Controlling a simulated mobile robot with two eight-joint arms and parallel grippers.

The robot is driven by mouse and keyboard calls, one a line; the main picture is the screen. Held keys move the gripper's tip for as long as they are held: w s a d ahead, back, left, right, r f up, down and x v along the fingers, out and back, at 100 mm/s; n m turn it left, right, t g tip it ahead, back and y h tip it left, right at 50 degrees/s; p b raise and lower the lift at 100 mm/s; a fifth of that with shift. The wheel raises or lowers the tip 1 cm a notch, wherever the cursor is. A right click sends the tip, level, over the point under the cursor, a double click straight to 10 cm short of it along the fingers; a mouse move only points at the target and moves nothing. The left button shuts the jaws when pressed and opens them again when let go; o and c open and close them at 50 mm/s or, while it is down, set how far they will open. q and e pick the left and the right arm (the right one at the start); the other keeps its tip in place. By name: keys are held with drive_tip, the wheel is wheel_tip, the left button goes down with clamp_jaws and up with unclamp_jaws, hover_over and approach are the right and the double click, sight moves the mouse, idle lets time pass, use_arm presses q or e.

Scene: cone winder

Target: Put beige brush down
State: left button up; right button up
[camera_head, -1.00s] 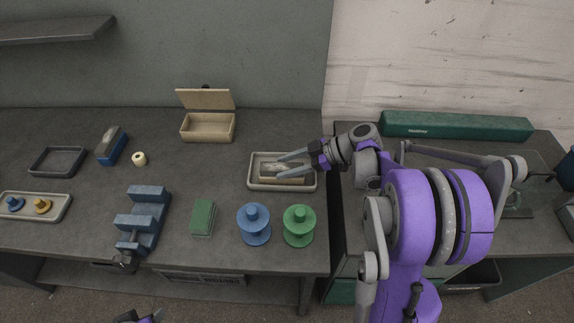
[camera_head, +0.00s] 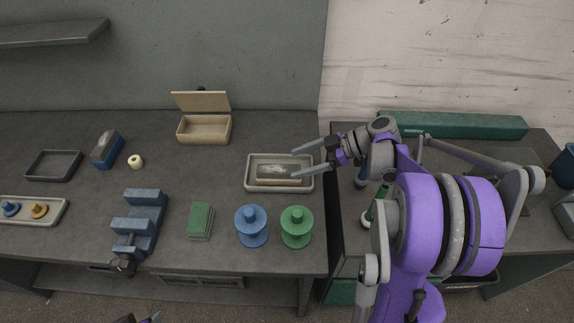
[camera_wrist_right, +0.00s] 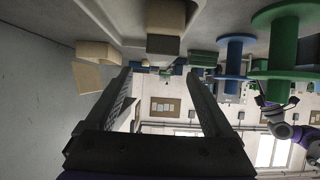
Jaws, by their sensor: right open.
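The beige brush (camera_head: 279,181) lies in the light grey tray (camera_head: 248,184) at the right end of the bench. In the right wrist view, a beige block that looks like the brush (camera_wrist_right: 164,18) shows at the top, beyond the fingertips. My right gripper (camera_head: 293,163) is open and empty, its fingers apart over the tray's right part. The fingers appear above the brush, with no clear contact; their exact height is hard to judge. Only a small part of my left arm's end (camera_head: 145,319) shows at the bottom edge, so its jaws cannot be read.
A blue spool (camera_head: 251,226) and a green spool (camera_head: 296,227) stand in front of the tray. An open beige box (camera_head: 205,130) is behind left. A green pad stack (camera_head: 200,220) and blue stepped block (camera_head: 138,223) are further left. Bench between box and pads is clear.

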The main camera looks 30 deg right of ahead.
drive_tip(key=v, duration=0.6)
drive_tip(key=shift+s+d, duration=0.15)
drive_tip(key=shift+d, duration=0.05)
